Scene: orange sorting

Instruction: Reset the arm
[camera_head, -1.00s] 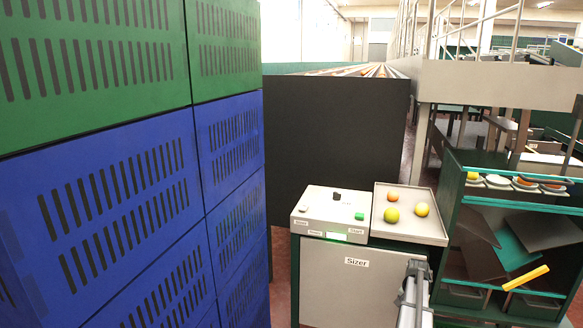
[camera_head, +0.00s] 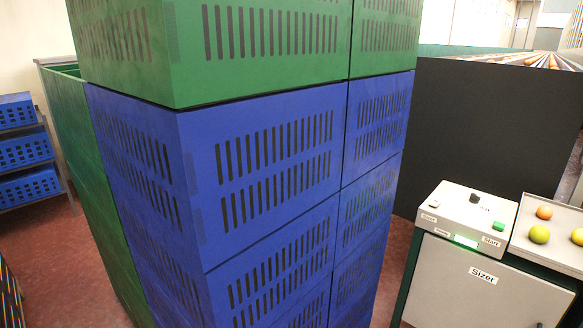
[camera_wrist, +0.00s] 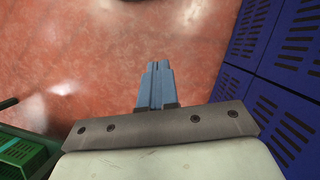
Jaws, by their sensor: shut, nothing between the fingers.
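My gripper (camera_wrist: 157,84) shows in the wrist view, its two blue-grey fingers pressed together with nothing between them. It points over bare reddish floor (camera_wrist: 120,40). In the head view my gripper and arm are out of the picture.
A tall stack of blue crates (camera_head: 270,165) with green crates (camera_head: 270,40) on top fills the middle of the head view. The Sizer cabinet (camera_head: 480,275) and a tray (camera_head: 522,238) with fruit stand at right. A rack (camera_head: 45,150) of blue crates stands at far left. In the wrist view, blue crates (camera_wrist: 290,50) are at right and a green crate (camera_wrist: 25,150) at lower left.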

